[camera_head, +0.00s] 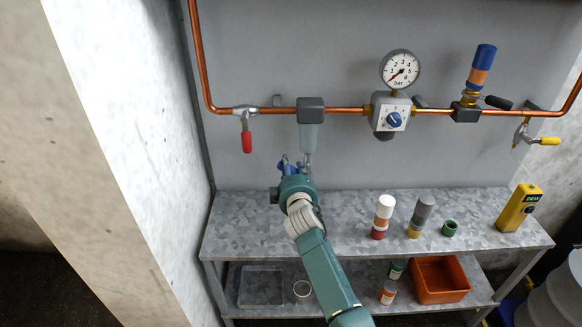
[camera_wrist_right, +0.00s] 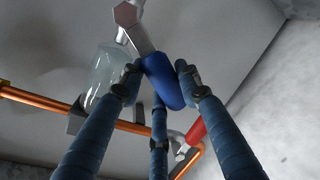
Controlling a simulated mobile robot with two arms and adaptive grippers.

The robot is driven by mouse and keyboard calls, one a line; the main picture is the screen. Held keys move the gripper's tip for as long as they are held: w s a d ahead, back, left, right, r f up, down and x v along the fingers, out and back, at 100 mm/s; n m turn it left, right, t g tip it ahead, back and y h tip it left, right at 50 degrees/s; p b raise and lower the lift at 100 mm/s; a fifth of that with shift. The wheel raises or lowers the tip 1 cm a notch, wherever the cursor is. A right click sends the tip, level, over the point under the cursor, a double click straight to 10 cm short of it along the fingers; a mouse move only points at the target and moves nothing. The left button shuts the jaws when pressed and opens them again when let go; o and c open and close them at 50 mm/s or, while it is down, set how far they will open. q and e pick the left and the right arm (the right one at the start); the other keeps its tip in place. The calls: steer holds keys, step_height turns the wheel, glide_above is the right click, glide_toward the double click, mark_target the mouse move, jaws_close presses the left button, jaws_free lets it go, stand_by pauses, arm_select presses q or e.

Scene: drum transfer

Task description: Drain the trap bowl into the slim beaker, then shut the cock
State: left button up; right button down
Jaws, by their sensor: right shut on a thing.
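The trap bowl (camera_head: 309,138) is a clear, greyish cup hanging under a dark block on the copper pipe. It also shows in the right wrist view (camera_wrist_right: 108,72). Below it sits the metal cock (camera_wrist_right: 128,22), with a blue lever (camera_wrist_right: 164,82). My right gripper (camera_head: 290,168) is shut on this blue lever, just under the bowl. Its fingers (camera_wrist_right: 160,85) lie around the lever in the wrist view. My left gripper is not in view.
A red-handled valve (camera_head: 246,140) is left of the bowl; a gauge (camera_head: 400,69) and regulator (camera_head: 390,112) are right. The bench (camera_head: 345,222) holds two banded cylinders (camera_head: 383,217) (camera_head: 420,215), a green cup (camera_head: 449,228) and a yellow meter (camera_head: 519,207). An orange bin (camera_head: 440,279) stands below.

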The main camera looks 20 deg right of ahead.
steer(key=shift+w+a+f+n+b, duration=0.1)
steer(key=shift+a+f+n+b, duration=0.3)
steer(key=shift+f+n, duration=0.4)
steer(key=shift+a+f+n+g+h+b, duration=0.3)
steer(key=shift+f+n+h+b, duration=0.15)
steer(key=shift+n, duration=0.25)
steer(key=shift+w+a+f+n+h+b, duration=0.15)
steer(key=shift+f+n+h+b, duration=0.2)
steer(key=shift+f+n+b, duration=0.75)
steer(key=shift+n, duration=0.3)
steer(key=c, duration=1.3)
jaws_free()
steer(key=shift+r, duration=0.1)
steer(key=shift+o, duration=0.2)
steer(key=v, duration=1.2)
steer(key=shift+r+p, duration=0.15)
steer(key=shift+p, duration=0.15)
